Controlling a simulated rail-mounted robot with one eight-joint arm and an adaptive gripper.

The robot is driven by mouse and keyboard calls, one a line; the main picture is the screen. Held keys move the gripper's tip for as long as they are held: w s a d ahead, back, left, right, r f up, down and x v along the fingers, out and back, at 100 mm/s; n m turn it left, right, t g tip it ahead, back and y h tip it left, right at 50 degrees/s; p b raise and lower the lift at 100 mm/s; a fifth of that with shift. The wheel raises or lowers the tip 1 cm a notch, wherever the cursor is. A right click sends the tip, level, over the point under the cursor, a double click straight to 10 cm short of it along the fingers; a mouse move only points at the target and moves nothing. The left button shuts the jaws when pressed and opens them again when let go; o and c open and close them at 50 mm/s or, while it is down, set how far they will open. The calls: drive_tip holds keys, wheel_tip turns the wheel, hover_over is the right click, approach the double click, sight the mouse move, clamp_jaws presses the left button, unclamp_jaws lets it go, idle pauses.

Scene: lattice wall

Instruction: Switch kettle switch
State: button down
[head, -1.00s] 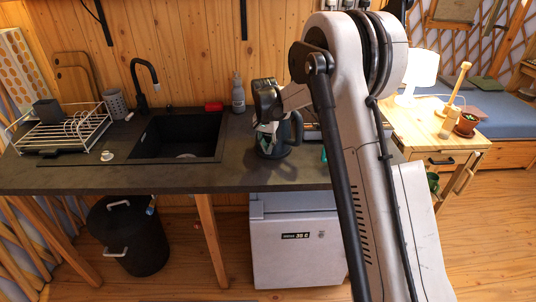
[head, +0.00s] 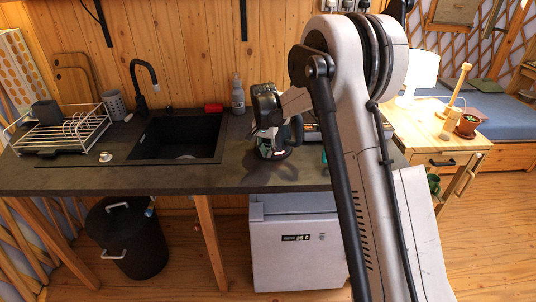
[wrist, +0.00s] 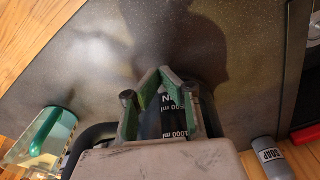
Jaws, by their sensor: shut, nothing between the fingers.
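The kettle (head: 297,133) stands on the dark counter, right of the sink, its dark handle showing on its right side. My gripper (head: 270,146) is in front of it and hides much of its body. In the wrist view my gripper's green fingers (wrist: 159,73) meet at their tips, with nothing held. The kettle's dark body with white ml markings (wrist: 173,124) shows through the gap behind the tips. I cannot tell whether the fingers touch the kettle. The kettle switch cannot be made out in either view.
The sink (head: 178,137) and a dish rack (head: 65,131) lie to the left. A soap bottle (head: 238,96) and a red item (head: 213,107) stand behind.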

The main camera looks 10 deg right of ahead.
drive_tip(key=shift+s+a+r, duration=0.2)
drive_tip(key=shift+s+a, duration=0.15)
drive_tip(key=shift+s, duration=0.2)
drive_tip(key=shift+s+a+r, duration=0.2)
drive_tip(key=shift+s+a, duration=0.1)
drive_tip(key=shift+s, duration=0.2)
drive_tip(key=shift+w, duration=0.1)
wheel_tip(320, 180, up, 12)
drive_tip(key=s, duration=0.1)
drive_tip(key=shift+a, duration=0.3)
drive_tip(key=shift+f, duration=0.1)
